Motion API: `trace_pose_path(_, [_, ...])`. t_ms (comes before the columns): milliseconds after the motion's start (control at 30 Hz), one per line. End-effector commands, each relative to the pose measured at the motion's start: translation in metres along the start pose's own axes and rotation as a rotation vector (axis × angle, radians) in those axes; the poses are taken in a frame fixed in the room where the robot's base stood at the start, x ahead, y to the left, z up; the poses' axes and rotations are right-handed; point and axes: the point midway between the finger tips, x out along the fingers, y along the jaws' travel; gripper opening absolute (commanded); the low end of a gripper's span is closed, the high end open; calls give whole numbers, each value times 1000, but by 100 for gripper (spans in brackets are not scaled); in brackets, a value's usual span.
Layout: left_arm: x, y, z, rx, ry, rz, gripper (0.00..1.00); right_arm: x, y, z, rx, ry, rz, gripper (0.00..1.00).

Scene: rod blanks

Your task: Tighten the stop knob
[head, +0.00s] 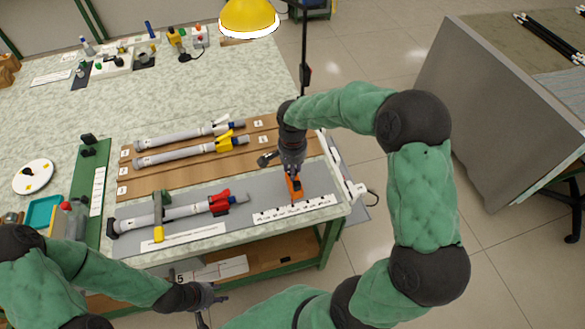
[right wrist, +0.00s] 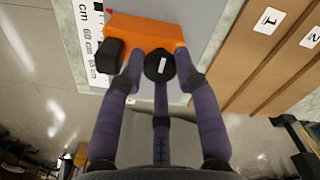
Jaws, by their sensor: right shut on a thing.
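The orange stop block (head: 294,187) sits at the right end of the white ruler strip on the bench; it fills the top of the right wrist view (right wrist: 150,32). Its round black stop knob (right wrist: 157,65) has a white mark and sits between the fingers of my right gripper (right wrist: 158,72). My right gripper (head: 293,172) comes down from above and is shut on the knob. A second black part (right wrist: 108,56) sticks out at the block's end. My left gripper (head: 208,303) is in front of the bench's front edge, fingers apart and empty.
The printed ruler strip (head: 270,214) lies along the bench front. A grey rod with red and yellow clamps (head: 175,214) lies left of the stop. Two more rods (head: 180,154) lie on the wooden rack (head: 140,184) behind. A yellow lamp (head: 249,16) hangs above.

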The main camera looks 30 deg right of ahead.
Motion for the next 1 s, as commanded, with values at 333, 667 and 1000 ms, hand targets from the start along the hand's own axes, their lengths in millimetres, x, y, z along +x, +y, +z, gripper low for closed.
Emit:
trace_pose_path(333, [0,0,0,0,0,0,40,0,0,0,0,-1,0,56])
trace_pose_path(667, [0,0,0,0,0,0,40,-2,0,0,-1,-1,1,56])
trace_pose_path(1000, [0,0,0,0,0,0,40,-43,-1,-1,-1,2,-2,56])
